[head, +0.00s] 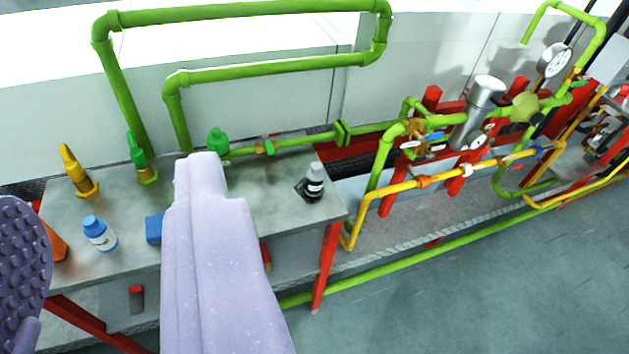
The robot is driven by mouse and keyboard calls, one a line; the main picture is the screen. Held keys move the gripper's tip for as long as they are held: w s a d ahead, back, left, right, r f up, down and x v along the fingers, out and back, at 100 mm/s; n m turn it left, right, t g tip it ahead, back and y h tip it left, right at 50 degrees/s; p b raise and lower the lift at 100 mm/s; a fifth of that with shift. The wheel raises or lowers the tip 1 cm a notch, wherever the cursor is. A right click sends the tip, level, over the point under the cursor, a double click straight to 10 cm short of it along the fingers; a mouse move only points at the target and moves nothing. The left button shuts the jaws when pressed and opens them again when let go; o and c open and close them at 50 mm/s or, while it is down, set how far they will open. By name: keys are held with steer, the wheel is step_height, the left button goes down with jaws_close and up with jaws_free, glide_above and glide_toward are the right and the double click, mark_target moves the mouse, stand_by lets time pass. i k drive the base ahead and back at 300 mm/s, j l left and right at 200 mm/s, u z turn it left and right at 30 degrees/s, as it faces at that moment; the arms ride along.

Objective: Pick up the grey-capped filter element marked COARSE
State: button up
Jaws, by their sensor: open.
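A small dark bottle-shaped item with a grey cap and a pale label band (315,184) stands upright near the right end of the grey bench. It best fits the grey-capped filter element, but its lettering is too small to read. My gripper (108,185) is open, with nothing held between its fingers. One lavender finger with a studded pad is at the left edge, and the other rises through the centre-left. The grey-capped item stands apart from them, to the right of the right finger.
Green pipes (270,66) run behind; yellow pipes (400,190) stand right of the bench.

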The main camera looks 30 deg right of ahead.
mark_target(316, 174)
steer(key=i+l, duration=0.7)
steer(key=i, duration=0.15)
steer(key=i+l, duration=0.65)
steer(key=i, duration=0.2)
